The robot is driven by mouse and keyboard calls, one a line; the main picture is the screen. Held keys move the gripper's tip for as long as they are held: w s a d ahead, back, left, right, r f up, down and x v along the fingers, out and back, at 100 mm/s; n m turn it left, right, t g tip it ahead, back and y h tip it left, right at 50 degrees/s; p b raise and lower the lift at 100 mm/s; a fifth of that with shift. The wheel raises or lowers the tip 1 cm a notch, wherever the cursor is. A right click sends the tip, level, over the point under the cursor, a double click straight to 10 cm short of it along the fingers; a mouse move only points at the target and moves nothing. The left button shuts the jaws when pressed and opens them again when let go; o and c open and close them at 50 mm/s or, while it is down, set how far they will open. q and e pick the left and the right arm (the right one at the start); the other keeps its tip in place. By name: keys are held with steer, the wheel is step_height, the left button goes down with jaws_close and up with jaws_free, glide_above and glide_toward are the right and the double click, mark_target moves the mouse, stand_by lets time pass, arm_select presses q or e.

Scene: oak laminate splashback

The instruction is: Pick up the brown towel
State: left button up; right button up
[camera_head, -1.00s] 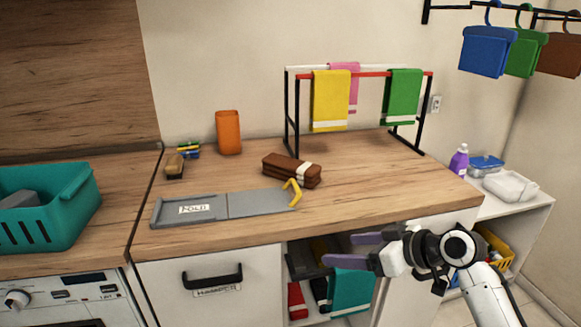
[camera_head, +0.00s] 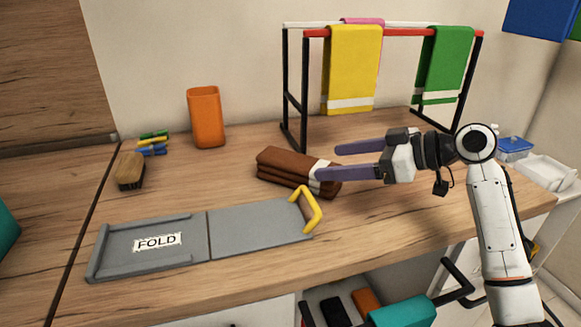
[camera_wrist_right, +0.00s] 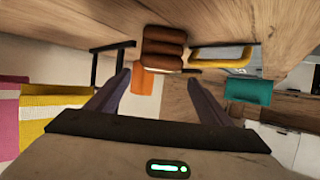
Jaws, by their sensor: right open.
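The brown towel (camera_head: 283,166) lies folded on the wooden counter, with a white band near its right end. My right gripper (camera_head: 328,162) is open, its two purple fingers pointing left at the towel's right end. In the head view the nearer finger overlaps the banded end; I cannot tell whether it touches. In the right wrist view the towel (camera_wrist_right: 163,45) shows beyond the fingertips, about midway between them, and nothing is held between the fingers (camera_wrist_right: 158,78). My left gripper is not in view.
A grey folding board (camera_head: 260,222) with a yellow handle (camera_head: 317,209) lies just in front of the towel. A drying rack (camera_head: 304,95) with yellow, green and pink towels stands behind. An orange cup (camera_head: 206,117) and a brush (camera_head: 130,171) are at left.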

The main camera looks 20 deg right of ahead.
mark_target(299, 165)
steer(key=x, duration=0.4)
steer(key=shift+s, duration=0.1)
steer(key=shift+p+x, duration=0.35)
steer(key=shift+x, duration=2.85)
steer(key=shift+d, duration=0.1)
steer(key=shift+c, duration=0.3)
steer(key=c, duration=1.3)
